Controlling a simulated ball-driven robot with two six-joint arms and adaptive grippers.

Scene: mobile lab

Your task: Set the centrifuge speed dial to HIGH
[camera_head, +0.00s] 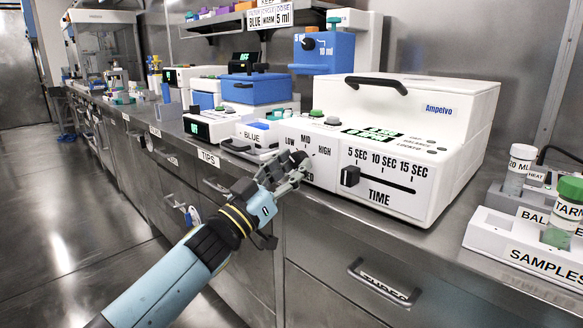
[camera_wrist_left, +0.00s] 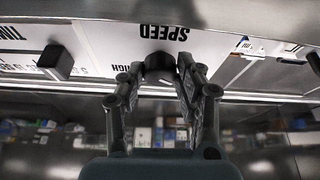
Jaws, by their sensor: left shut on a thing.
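The white centrifuge (camera_head: 445,130) marked Ampelvo stands on the steel counter. My left gripper (camera_head: 291,172) reaches that scale from the front left and hides most of the dial in the head view. In the left wrist view, which is upside down, the black speed dial (camera_wrist_left: 160,65) sits between the fingertips of my left gripper (camera_wrist_left: 159,78), which is shut on it. I cannot tell which mark the dial points to. My right gripper is not in view.
A black time slider (camera_head: 350,176) sits right of the speed dial. A samples rack (camera_head: 490,232) stands at the counter's right. A white device (camera_head: 210,126) and blue-lidded boxes stand to the left. Drawer handles (camera_head: 385,282) protrude below the counter edge.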

